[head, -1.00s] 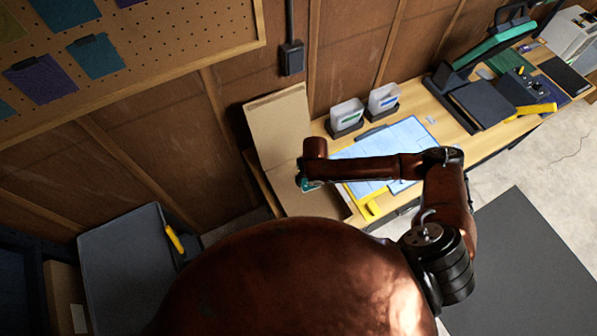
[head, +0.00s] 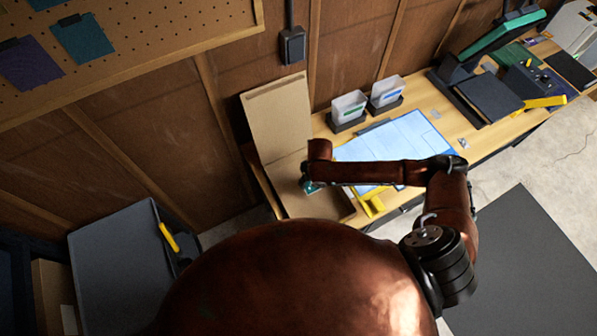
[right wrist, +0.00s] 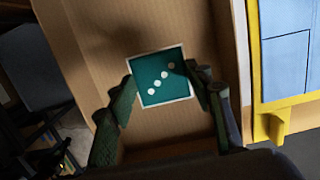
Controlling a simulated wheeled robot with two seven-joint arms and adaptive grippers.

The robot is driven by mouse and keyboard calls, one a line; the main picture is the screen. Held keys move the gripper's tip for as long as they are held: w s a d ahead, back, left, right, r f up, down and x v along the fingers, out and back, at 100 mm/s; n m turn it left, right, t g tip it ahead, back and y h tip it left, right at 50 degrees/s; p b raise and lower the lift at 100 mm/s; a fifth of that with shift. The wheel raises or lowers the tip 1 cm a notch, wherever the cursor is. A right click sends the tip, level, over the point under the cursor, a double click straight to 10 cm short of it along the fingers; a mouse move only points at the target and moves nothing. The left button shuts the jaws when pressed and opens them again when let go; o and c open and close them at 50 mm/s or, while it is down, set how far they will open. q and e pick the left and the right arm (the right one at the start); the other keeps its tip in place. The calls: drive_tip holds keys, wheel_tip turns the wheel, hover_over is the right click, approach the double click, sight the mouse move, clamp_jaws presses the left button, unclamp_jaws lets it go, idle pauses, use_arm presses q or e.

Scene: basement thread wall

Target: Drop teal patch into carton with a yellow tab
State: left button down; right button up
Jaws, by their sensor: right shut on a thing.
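The teal patch (right wrist: 160,77) is a small square with a pale border and several white dots. My right gripper (right wrist: 163,88) is shut on it by two opposite sides, in the right wrist view. In the head view the gripper (head: 309,186) hangs at the tan carton (head: 327,206), with a sliver of teal showing. The carton's lid stands up against the wall. In the right wrist view the carton's bare cardboard (right wrist: 90,45) lies below the patch. A yellow tab (right wrist: 269,126) is beside the carton, at the blue sheet's edge. My left gripper is out of view.
The blue sheet (head: 405,143) lies on the wooden bench right of the carton. Two clear bins (head: 349,106) stand behind it. A dark grey tray (head: 120,262) is at lower left. A pegboard (head: 150,45) with hanging patches is at upper left.

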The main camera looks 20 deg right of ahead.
drive_tip(key=o, duration=0.8)
drive_tip(key=r, duration=0.4)
drive_tip(key=s+r, duration=0.1)
drive_tip(key=r, duration=0.7)
drive_tip(key=shift+s+d, duration=0.1)
drive_tip(key=shift+s, duration=0.1)
drive_tip(key=shift+f, duration=0.1)
